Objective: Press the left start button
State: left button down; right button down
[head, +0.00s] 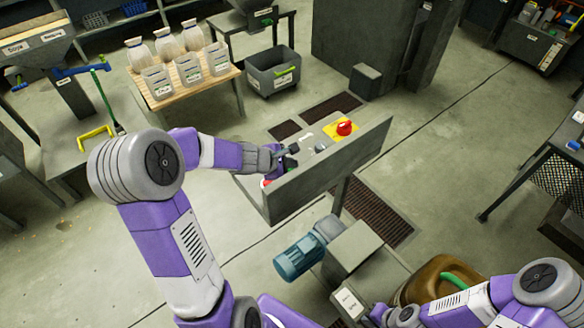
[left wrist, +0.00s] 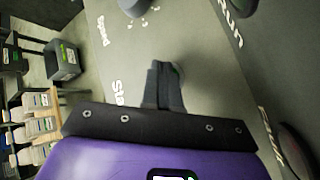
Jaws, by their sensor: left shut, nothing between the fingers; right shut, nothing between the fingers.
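The control panel (head: 310,135) stands tilted in the middle of the head view. My left gripper (head: 292,155) is shut and empty over its left part. In the left wrist view the closed fingers (left wrist: 166,75) point down at the panel face beside a partly covered "Start" label (left wrist: 118,95). My right gripper (head: 378,313) is shut, low in the head view and away from the panel.
A red emergency knob (head: 344,128) on a yellow plate sits on the panel's right part, with a grey speed knob (head: 320,148) nearer my left gripper. A blue motor (head: 298,258) lies below the panel. A wooden table (head: 165,90) with sacks and jars stands behind left.

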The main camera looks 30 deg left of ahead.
pick_arm(q)
jog(key=shift+f, duration=0.15)
dwell(0.4)
jog(key=shift+r+p, duration=0.65)
jog(key=shift+r, duration=0.25)
notch_tip(320, 180, up, 5)
jog(key=p, duration=0.4)
jog(key=shift+p, duration=0.3)
